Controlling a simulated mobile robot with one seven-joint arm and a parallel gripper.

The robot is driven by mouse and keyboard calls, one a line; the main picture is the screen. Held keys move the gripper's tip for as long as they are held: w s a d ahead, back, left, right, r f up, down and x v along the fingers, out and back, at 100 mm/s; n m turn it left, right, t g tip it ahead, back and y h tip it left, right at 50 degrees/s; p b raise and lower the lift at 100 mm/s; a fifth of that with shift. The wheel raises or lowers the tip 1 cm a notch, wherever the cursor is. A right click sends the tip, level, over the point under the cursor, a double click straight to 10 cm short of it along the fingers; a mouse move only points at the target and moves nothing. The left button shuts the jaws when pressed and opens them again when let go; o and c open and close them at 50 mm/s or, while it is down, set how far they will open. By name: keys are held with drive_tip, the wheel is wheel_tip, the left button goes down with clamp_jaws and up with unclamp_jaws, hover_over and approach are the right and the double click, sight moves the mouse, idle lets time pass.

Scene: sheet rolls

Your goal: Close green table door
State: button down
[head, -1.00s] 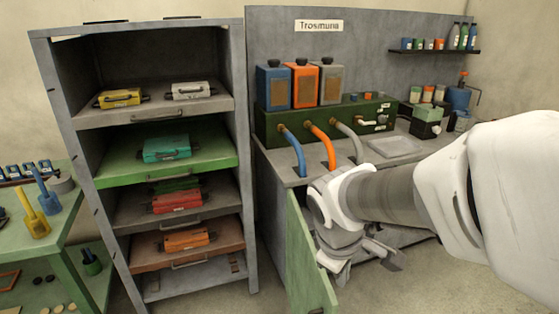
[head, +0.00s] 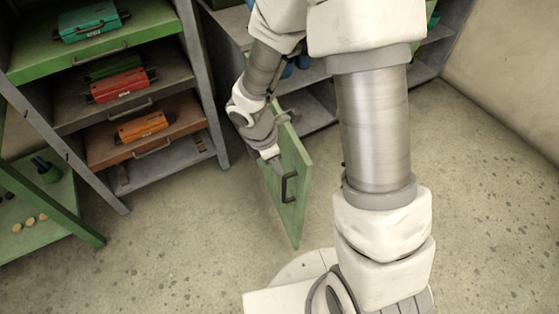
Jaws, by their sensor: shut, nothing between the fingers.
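The green table door (head: 296,205) stands open, swung out from the grey workbench (head: 318,102) into the room. Its dark handle (head: 288,187) shows on the face turned towards me. My gripper (head: 273,157) is shut and empty, at the left of the door, close in front of this face and a little above and left of the handle. I cannot tell whether the fingertips touch the door. Part of the door's upper edge and the hinge side are hidden behind my gripper and wrist. The bench interior is partly hidden by my arm.
A grey shelf rack (head: 205,100) with a green shelf, an orange case (head: 142,126) and a red case (head: 119,86) stands to the left of the door. A green side table (head: 40,225) is at far left.

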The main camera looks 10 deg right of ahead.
sight(297, 174)
drive_tip(key=shift+w+d+f+b, duration=0.15)
drive_tip(key=shift+d+f+b, duration=0.25)
drive_tip(key=shift+d+f, duration=0.65)
drive_tip(key=shift+w+d+f+b, duration=0.2)
drive_tip(key=shift+d+f+b, duration=0.25)
drive_tip(key=shift+d+f, duration=0.6)
drive_tip(key=shift+w+d+f+b, duration=0.15)
drive_tip(key=shift+d+f+b, duration=0.25)
drive_tip(key=shift+d+f, duration=0.65)
drive_tip(key=shift+a+f, duration=0.2)
drive_tip(key=shift+f, duration=0.1)
